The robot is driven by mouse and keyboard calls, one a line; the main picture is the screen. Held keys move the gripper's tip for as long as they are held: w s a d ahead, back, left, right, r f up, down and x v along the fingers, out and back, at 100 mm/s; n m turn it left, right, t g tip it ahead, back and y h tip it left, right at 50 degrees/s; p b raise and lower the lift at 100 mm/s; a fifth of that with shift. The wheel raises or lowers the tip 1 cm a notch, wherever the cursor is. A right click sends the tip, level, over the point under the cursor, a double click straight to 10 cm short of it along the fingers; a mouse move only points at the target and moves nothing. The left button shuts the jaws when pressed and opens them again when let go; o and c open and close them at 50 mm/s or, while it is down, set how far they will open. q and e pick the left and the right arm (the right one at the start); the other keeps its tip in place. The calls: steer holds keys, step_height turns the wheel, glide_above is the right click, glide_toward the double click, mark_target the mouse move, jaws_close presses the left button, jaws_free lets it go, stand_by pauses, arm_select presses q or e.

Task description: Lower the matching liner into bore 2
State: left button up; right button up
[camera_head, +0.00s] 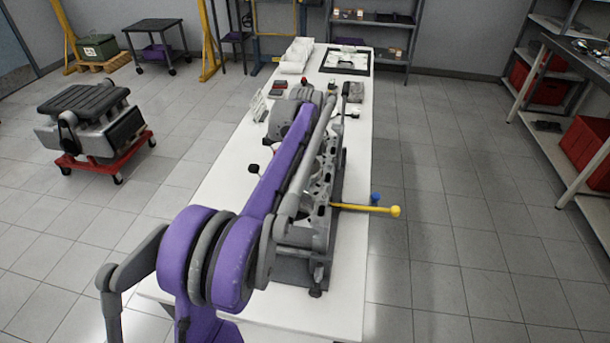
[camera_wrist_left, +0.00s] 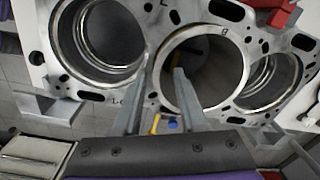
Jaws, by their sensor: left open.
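The grey engine block (camera_head: 322,190) stands on the white table, partly behind my left arm. In the left wrist view its deck (camera_wrist_left: 85,85) fills the upper part, with three round bores showing. The left bore (camera_wrist_left: 105,35) has stepped rings inside. The middle bore has a bright smooth ring (camera_wrist_left: 224,32) with a small mark on its rim; it looks like a liner sitting in the bore. The right bore (camera_wrist_left: 268,82) is partly cut off by its neighbour. My left gripper (camera_wrist_left: 162,72) is open, its fingers straddling the ring's left wall. Contact cannot be told. My right gripper is out of view.
A yellow rod (camera_head: 365,208) with a blue knob (camera_head: 376,197) beside it sticks out from the block's right side. White trays (camera_head: 296,55) and a black frame (camera_head: 346,60) lie at the table's far end. A red trolley (camera_head: 100,160) carries another engine on the left.

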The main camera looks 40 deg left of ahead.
arm_select(q)
step_height(320, 180, up, 11)
steer(key=p, duration=0.1)
steer(key=shift+s+d, duration=0.15)
steer(key=shift+d, duration=0.05)
steer(key=shift+f, duration=0.15)
stand_by(0.6)
